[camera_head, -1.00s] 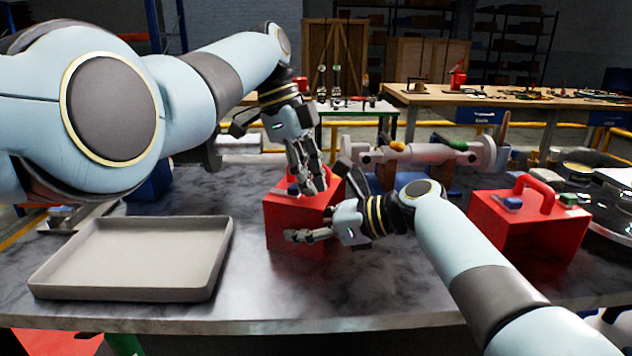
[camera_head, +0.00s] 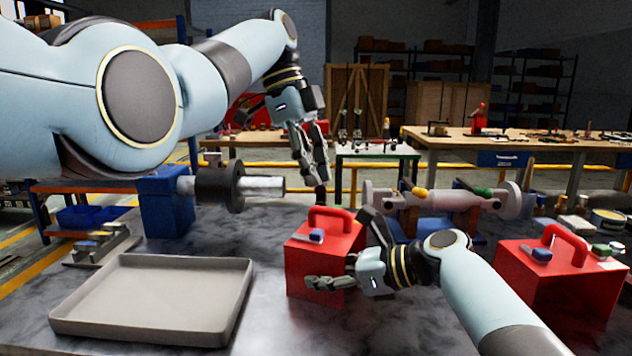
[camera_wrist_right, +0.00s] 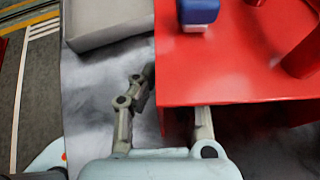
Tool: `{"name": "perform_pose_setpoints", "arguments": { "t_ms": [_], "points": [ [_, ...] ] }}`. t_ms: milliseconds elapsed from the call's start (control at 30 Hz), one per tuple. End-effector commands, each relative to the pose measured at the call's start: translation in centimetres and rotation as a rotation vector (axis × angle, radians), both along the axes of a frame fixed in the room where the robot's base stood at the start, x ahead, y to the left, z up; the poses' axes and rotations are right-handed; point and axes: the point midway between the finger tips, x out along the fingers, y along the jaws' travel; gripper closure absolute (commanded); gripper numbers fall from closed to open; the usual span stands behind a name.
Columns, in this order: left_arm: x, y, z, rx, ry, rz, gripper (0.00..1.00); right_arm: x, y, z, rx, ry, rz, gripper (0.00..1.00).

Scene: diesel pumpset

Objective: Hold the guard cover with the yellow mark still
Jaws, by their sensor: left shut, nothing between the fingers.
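Two red guard covers with top handles stand on the dark bench. The left cover (camera_head: 312,266) carries a blue block on top, and so does the right cover (camera_head: 556,287). I see no yellow mark on either. My right gripper (camera_head: 347,252) is at the left cover, with its fingers apart, one in front of the front face. In the right wrist view its fingers (camera_wrist_right: 167,100) are spread at the edge of the red cover (camera_wrist_right: 235,70); contact is unclear. My left gripper (camera_head: 318,178) is shut and empty, above the left cover's handle.
An empty grey tray (camera_head: 150,338) lies at the left. Behind it is a blue block with a metal shaft (camera_head: 262,186). A pale flanged pipe (camera_head: 450,200) with yellow and green parts lies behind the covers. Bare bench shows between tray and left cover.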

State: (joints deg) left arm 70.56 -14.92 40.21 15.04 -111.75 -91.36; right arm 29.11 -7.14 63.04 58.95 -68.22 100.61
Motion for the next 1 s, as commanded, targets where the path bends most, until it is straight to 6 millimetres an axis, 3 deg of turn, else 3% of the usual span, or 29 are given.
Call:
{"name": "perform_pose_setpoints", "arguments": {
  "t_ms": [267, 300, 500, 800, 1000],
  "points": [
    [0.0, 0.0, -0.1, 0.000, 0.000, 0.000, 1.00, -0.1, 0.0, -0.2, -0.001, 0.005, 0.000, 1.00],
    [0.0, 0.0, -0.1, 0.000, 0.000, 0.000, 1.00, -0.1, 0.0, -0.2, -0.001, 0.006, 0.001, 0.91],
    [0.0, 0.0, -0.1, 0.000, 0.000, 0.000, 1.00, -0.1, 0.0, -0.1, -0.001, 0.003, 0.001, 0.67],
    [0.0, 0.0, -0.1, 0.000, 0.000, 0.000, 1.00, -0.1, -0.3, 0.0, -0.001, 0.001, 0.000, 0.67],
    [0.0, 0.0, -0.1, 0.000, 0.000, 0.000, 1.00, -1.2, -3.1, 1.2, -0.003, -0.001, -0.001, 0.67]
  ]
}}
